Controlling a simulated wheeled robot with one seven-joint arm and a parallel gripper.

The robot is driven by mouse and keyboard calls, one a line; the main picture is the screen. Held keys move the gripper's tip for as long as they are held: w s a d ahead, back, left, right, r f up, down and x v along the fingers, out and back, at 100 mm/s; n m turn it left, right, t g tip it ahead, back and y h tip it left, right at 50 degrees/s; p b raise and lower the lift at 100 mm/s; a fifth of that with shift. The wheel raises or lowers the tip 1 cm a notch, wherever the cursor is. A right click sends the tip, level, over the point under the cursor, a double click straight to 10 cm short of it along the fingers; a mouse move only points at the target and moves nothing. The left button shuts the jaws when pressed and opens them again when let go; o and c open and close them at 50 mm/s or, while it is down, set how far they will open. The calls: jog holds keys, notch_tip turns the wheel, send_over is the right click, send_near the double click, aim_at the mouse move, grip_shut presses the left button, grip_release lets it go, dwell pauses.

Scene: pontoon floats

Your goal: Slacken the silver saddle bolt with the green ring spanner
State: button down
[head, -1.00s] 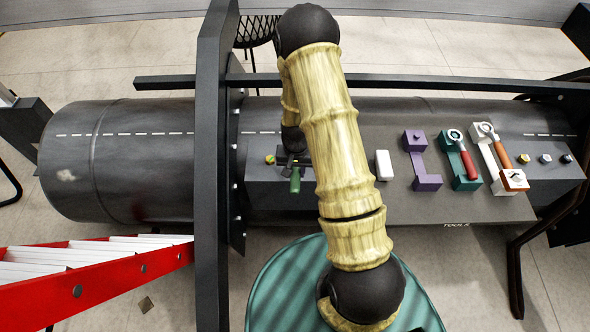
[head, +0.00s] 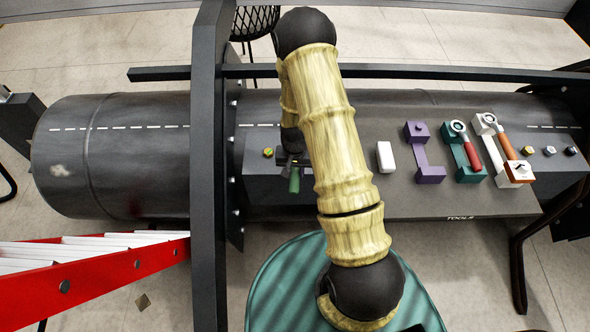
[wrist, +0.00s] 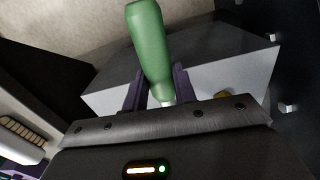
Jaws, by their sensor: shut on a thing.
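My gripper (head: 293,162) is shut on the green ring spanner, over the left part of the dark saddle block (head: 258,182). The spanner's green handle (head: 294,181) hangs toward the front of the block; in the wrist view the handle (wrist: 149,45) rises from between my two purple fingers (wrist: 158,88). The spanner's ring end is hidden by my gripper and wrist. A brass-coloured bolt (head: 268,152) stands just left of my gripper. No silver bolt shows beside it; that part of the block is covered by my arm, so I cannot tell whether the ring sits on one.
The tool board (head: 400,205) holds a white block (head: 385,157), an empty purple holder (head: 428,173), a red-handled spanner (head: 470,150) and an orange-handled spanner (head: 502,140). Several bolts (head: 549,151) stand at far right. A dark upright frame (head: 208,200) is close left; a red ladder (head: 90,280) lies beyond.

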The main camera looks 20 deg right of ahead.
jog(key=shift+f+b, duration=0.8)
jog(key=shift+f, duration=0.6)
dwell(1.9)
jog(key=shift+s+d+n, duration=0.25)
jog(key=shift+d+n, duration=0.45)
jog(key=shift+n, duration=0.1)
dwell(0.4)
jog(key=shift+d, duration=0.25)
jog(key=shift+d+n, duration=0.1)
jog(key=shift+n, duration=0.2)
jog(key=shift+s, duration=0.1)
jog(key=shift+d+n, duration=0.4)
jog(key=shift+d+n+p, duration=0.3)
jog(key=shift+d+n, duration=0.6)
dwell(0.7)
jog(key=shift+a, duration=0.1)
jog(key=shift+a+m, duration=0.5)
jog(key=shift+m, duration=0.1)
